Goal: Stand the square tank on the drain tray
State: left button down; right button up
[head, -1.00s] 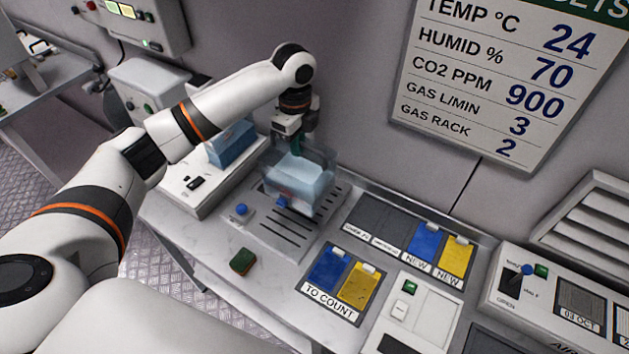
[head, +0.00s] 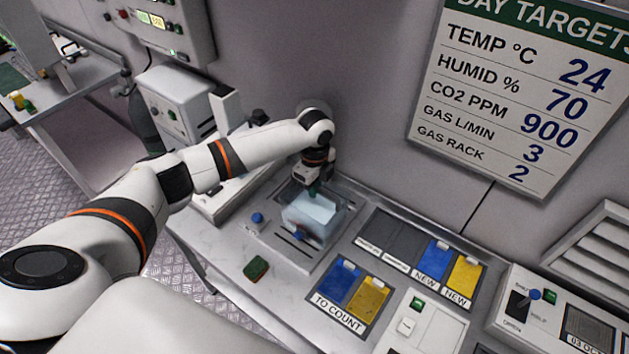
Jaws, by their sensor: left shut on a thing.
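The square tank (head: 299,222) is clear, with a pale bluish block of liquid or content inside. It is upright over the grey slotted drain tray (head: 262,238), towards its back right part. I cannot tell whether its base touches the tray. My left gripper (head: 313,189) reaches down from above and is shut on the tank near its back wall; the fingertips are partly hidden. My right gripper is not in view.
A green-and-brown sponge (head: 256,268) lies in front. Blue and yellow cards (head: 341,279) lie on dark mats to the right. A white device (head: 214,203) stands left, partly behind my arm. The wall is close behind.

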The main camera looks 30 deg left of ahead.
pick_arm(q)
jog(key=shift+w, duration=0.1)
jog(key=c, duration=1.5)
grip_release()
jog(key=shift+s, duration=0.2)
jog(key=shift+w+r, duration=0.1)
jog(key=shift+r, duration=0.05)
notch_tip(320, 180, up, 10)
jog(key=b, duration=0.3)
jog(key=shift+r, duration=0.15)
jog(key=shift+r+b, duration=0.35)
jog(key=shift+r, duration=0.45)
